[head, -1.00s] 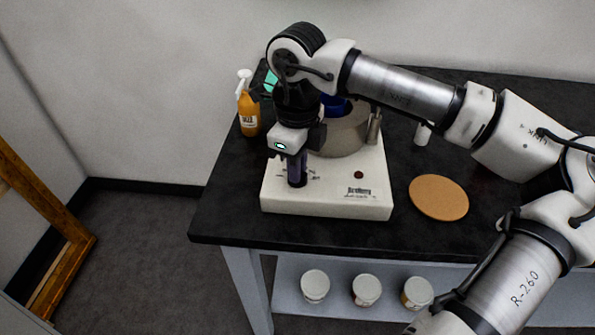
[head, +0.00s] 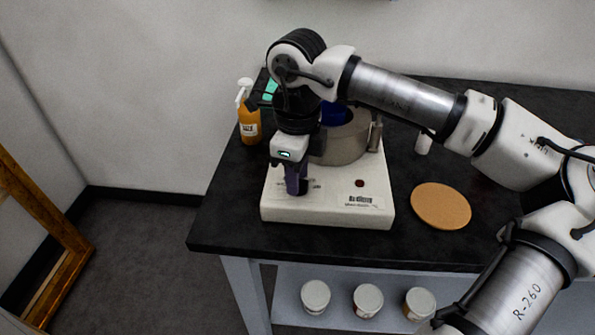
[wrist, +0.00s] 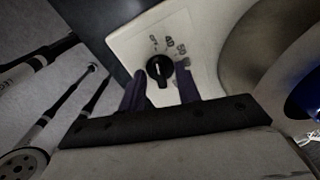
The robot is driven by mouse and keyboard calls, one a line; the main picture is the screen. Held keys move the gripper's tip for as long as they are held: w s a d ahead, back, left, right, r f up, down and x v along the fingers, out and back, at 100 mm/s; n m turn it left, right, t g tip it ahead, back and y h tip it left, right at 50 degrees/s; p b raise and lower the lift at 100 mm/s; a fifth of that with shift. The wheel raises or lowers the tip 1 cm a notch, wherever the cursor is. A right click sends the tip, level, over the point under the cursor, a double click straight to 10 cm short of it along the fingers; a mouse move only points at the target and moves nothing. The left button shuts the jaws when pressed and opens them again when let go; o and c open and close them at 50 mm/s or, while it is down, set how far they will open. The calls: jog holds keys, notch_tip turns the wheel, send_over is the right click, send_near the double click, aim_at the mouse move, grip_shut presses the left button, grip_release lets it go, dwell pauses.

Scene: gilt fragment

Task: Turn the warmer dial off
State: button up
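The warmer (head: 330,207) is a cream box with a round grey metal pot (head: 346,140) on top. In the wrist view its dial (wrist: 159,69) is a round black knob with a pale pointer line and numbers on its far side. My gripper (wrist: 160,84) is open, with one dark purple finger on each side of the dial and gaps between fingers and knob. In the head view my gripper (head: 296,184) points down at the warmer's left front, and it hides the dial.
A red light (head: 359,183) shows on the warmer's front right. An orange pump bottle (head: 249,122) stands behind left. A round cork mat (head: 440,206) lies at right on the black tabletop (head: 225,215). Several lidded jars (head: 367,300) sit on the shelf below.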

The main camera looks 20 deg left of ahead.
notch_tip(320, 180, up, 14)
jog(key=shift+b, duration=0.3)
dwell(0.4)
jog(key=shift+f, duration=0.2)
